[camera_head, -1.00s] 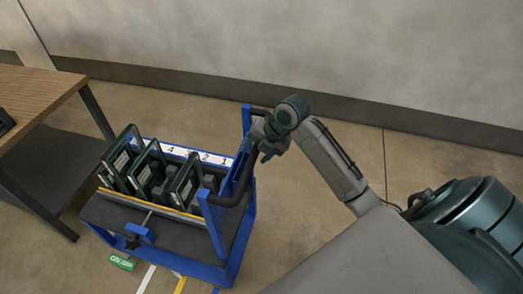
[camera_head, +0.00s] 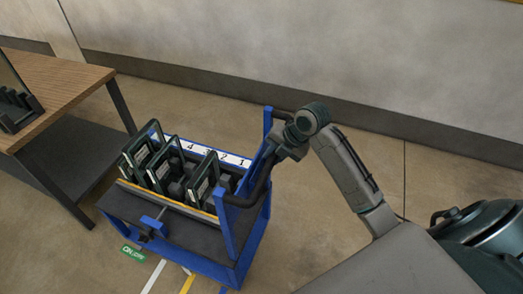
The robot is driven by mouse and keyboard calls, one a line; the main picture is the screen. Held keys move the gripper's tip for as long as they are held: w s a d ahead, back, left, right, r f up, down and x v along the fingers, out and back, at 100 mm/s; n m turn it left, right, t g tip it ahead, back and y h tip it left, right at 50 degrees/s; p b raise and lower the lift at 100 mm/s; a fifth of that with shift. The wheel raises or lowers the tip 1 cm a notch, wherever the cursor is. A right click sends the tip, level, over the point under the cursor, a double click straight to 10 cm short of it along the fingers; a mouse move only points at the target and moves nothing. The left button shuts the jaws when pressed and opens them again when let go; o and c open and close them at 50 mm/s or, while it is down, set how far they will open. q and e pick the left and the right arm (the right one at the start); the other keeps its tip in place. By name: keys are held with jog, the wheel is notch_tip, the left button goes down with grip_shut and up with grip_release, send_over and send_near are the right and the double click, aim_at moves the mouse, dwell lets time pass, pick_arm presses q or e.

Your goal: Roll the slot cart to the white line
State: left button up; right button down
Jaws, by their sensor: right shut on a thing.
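The slot cart (camera_head: 185,232) has a blue frame, a dark deck and a strip with the numbers 4, 3, 2, 1. Three dark upright panels (camera_head: 203,178) stand in it. Its black handle (camera_head: 248,197) is on the right side. My right gripper (camera_head: 278,152) is shut on the handle, near its far end; my own wrist partly hides the grip. The white line (camera_head: 152,277) is on the floor in front of the cart, running out of the bottom edge. My left gripper is not in view.
A wooden table (camera_head: 60,85) with a dark lower shelf stands left of the cart. A green label (camera_head: 133,252), a yellow line (camera_head: 187,284) and a blue line lie on the floor by the cart. The wall (camera_head: 300,50) is behind; floor between is clear.

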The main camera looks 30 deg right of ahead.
jog(key=shift+w+a, duration=0.15)
jog(key=shift+w+a, duration=0.3)
jog(key=shift+w, duration=0.05)
jog(key=w+a+b, duration=0.1)
jog(key=w+a, duration=0.7)
jog(key=w, duration=0.1)
jog(key=shift+w+a, duration=0.15)
jog(key=shift+w, duration=0.2)
dwell(1.2)
dwell(0.6)
